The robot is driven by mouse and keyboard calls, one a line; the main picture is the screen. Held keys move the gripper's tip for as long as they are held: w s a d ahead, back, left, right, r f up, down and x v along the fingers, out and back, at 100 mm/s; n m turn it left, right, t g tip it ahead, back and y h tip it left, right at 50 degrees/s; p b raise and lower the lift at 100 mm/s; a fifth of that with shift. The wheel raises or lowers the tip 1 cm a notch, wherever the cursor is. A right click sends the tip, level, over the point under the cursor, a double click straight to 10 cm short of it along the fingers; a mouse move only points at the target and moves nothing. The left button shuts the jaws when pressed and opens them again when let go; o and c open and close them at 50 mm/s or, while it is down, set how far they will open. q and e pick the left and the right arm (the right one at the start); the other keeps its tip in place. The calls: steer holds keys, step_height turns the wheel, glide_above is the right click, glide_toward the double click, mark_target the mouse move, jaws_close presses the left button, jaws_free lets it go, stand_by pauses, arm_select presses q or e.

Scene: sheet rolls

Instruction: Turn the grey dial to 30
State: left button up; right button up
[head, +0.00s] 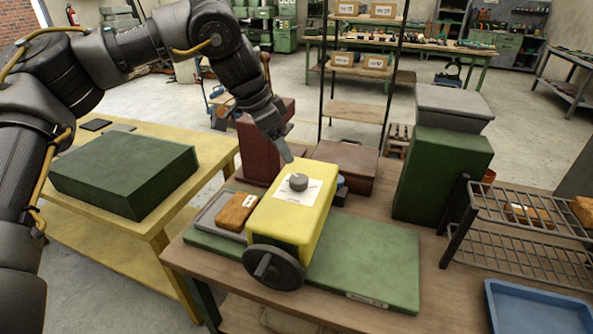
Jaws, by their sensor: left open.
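The grey dial (298,182) sits on a white plate (299,191) on top of a yellow machine (312,222). Any numbers on the plate are too small to read. My left gripper (287,158) is just above and behind the dial, pointing down towards it. Its fingers look close to the dial, but I cannot tell whether they touch it. It is open and holds nothing that I can see. My right gripper is not in view.
The machine, with a dark handwheel (273,268) at its front, stands on a green base (368,262) on a wooden table. An orange-brown block (237,211) lies at its left. A wire rack (520,238) and blue tray (535,308) are at right.

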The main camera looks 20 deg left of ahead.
mark_target(298, 178)
arm_select(q)
steer(key=p+x, duration=0.1)
steer(key=x, duration=0.7)
steer(key=shift+d+f+p, duration=0.1)
steer(key=shift+f+p, duration=0.15)
steer(key=shift+p, duration=0.1)
steer(key=shift+x, duration=0.95)
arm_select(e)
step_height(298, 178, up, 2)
arm_select(q)
steer(key=c, duration=1)
